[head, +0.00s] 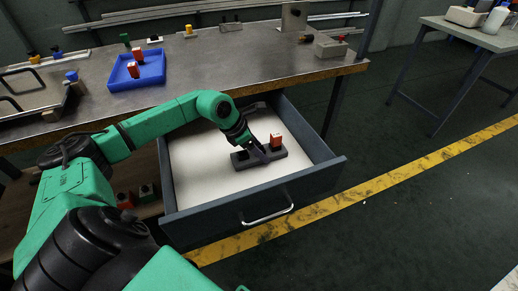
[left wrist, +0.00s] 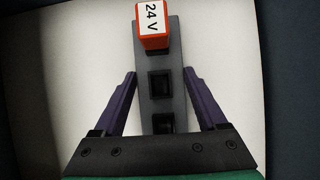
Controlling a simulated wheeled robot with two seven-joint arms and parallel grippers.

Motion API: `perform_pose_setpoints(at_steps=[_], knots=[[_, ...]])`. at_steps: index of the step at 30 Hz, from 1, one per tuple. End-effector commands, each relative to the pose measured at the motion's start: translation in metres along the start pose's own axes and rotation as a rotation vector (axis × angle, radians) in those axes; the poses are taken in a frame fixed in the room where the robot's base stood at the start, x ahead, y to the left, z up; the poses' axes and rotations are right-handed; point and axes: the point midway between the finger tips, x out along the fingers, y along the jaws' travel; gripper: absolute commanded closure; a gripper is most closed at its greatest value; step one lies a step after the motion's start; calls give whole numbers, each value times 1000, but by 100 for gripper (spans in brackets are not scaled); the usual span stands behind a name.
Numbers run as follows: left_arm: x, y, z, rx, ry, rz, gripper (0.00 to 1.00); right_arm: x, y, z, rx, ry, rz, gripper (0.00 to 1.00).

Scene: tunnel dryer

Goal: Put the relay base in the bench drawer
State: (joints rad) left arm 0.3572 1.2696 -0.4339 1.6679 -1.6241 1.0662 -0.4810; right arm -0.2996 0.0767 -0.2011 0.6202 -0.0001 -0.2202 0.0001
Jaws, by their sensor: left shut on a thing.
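The relay base (head: 242,160) is a dark grey bar with an orange relay (head: 276,140) plugged in at one end. It is inside the open bench drawer (head: 188,178), at or just above the white floor; I cannot tell whether it touches. My left gripper (head: 262,152) is shut on the bar from above. In the left wrist view the bar (left wrist: 160,63) runs between the two fingers, with two empty sockets and the relay (left wrist: 152,25) marked "24 V" at the far end. My right gripper is not in view.
The drawer is pulled out below the metal bench (head: 205,62). A blue tray (head: 120,82) with red relays stands on the bench. A grey block (head: 330,47) lies near the bench's right end. A side table (head: 470,32) stands at right, with open floor between.

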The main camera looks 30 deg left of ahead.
Motion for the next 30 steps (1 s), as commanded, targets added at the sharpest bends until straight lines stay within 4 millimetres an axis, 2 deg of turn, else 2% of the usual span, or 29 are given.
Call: perform_pose_setpoints(at_steps=[7,8,9,10,20,23,30], knots=[[1,0,0,1,-2,2,95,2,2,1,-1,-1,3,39],[2,0,-1,0,-1,1,22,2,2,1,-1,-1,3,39],[1,0,0,0,-1,1,6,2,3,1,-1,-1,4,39],[1,0,0,0,-1,1,0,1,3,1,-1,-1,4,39],[-6,1,0,0,0,2,0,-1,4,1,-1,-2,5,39],[-20,2,-1,1,3,5,0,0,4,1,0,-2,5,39],[-68,1,-2,6,8,5,0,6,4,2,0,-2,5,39]])
